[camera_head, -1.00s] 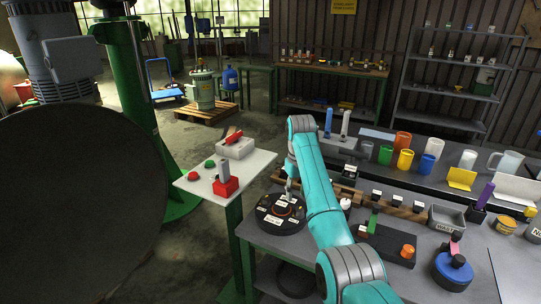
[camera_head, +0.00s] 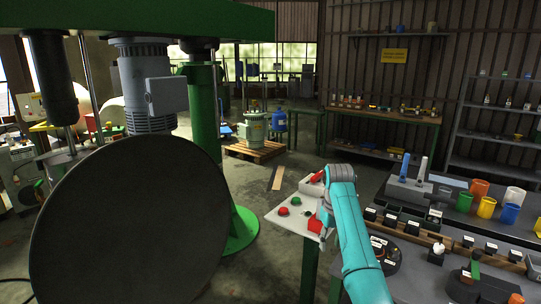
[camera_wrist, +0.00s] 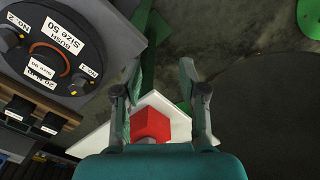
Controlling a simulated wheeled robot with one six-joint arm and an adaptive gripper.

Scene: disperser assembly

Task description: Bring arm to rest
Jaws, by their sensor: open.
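My arm (camera_head: 352,238) reaches forward between the control stand and the workbench. My gripper (camera_wrist: 162,68) is open in the wrist view, with its two fingers apart. A red block (camera_wrist: 151,122) shows between and below the fingers, on the white stand top (camera_wrist: 105,136); I see no grip on it.
The control stand (camera_head: 279,218) has red and green buttons. A black disc with labels (camera_head: 388,256) lies on the workbench to the right. The big dark round plate (camera_head: 125,225) and green column (camera_head: 204,110) fill the left. Open floor lies between.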

